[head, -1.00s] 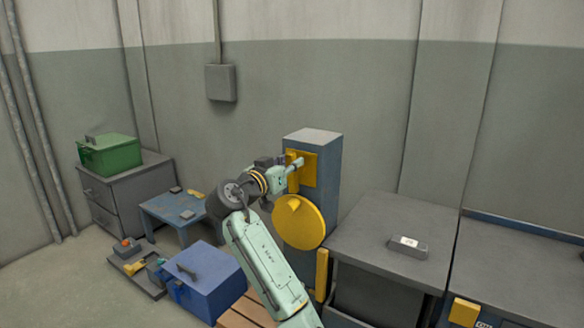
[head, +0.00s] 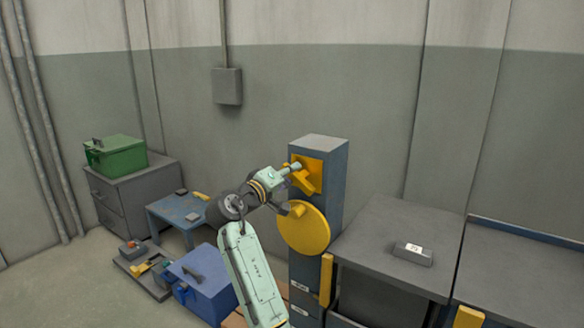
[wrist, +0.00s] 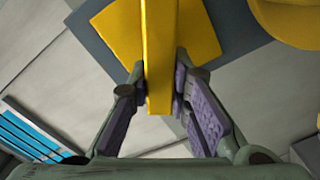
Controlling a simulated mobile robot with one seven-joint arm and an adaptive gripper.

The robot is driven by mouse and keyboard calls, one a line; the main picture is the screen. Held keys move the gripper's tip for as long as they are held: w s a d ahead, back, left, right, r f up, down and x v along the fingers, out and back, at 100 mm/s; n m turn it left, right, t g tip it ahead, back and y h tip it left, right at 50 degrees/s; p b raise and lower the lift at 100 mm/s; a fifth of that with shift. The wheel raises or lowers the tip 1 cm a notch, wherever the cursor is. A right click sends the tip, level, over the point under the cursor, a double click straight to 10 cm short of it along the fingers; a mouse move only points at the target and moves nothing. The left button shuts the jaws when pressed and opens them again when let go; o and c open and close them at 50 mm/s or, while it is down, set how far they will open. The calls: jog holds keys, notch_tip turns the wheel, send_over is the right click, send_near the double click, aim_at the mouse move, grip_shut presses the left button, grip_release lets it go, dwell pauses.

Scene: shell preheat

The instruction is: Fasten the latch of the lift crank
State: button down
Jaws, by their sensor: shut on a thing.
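The yellow latch bar (head: 305,183) sits in front of a square yellow plate (head: 314,165) near the top of a blue-grey column (head: 331,195). In the head view it slants, with the arm partly covering it. My gripper (head: 296,169) reaches it from the left. In the wrist view, the purple-padded fingers of my gripper (wrist: 160,85) lie on both sides of the yellow bar (wrist: 159,50) and are shut on it. The yellow plate shows behind the bar (wrist: 112,30). The round yellow crank disc (head: 308,232) is just below the plate, partly covered by my arm.
A grey bench (head: 385,252) with a small grey box (head: 412,254) stands right of the column. A blue chest (head: 208,288), a low blue table (head: 165,211) and a grey cabinet (head: 115,200) with a green box (head: 118,158) stand left. A grey box (head: 227,87) hangs on the wall.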

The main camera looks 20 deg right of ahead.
jog(key=n+p, duration=0.1)
jog(key=n, duration=0.1)
jog(key=n+p, duration=0.1)
jog(key=n, duration=0.1)
jog(key=shift+w+a+f, duration=0.1)
jog(key=shift+f, duration=0.25)
jog(key=shift+f+n+p, duration=0.3)
jog(key=shift+n+p, duration=0.35)
jog(key=shift+n, duration=0.45)
jog(key=c, duration=1.5)
grip_release()
jog(key=shift+a+f, duration=0.1)
jog(key=shift+a, duration=0.05)
jog(key=v, duration=1.2)
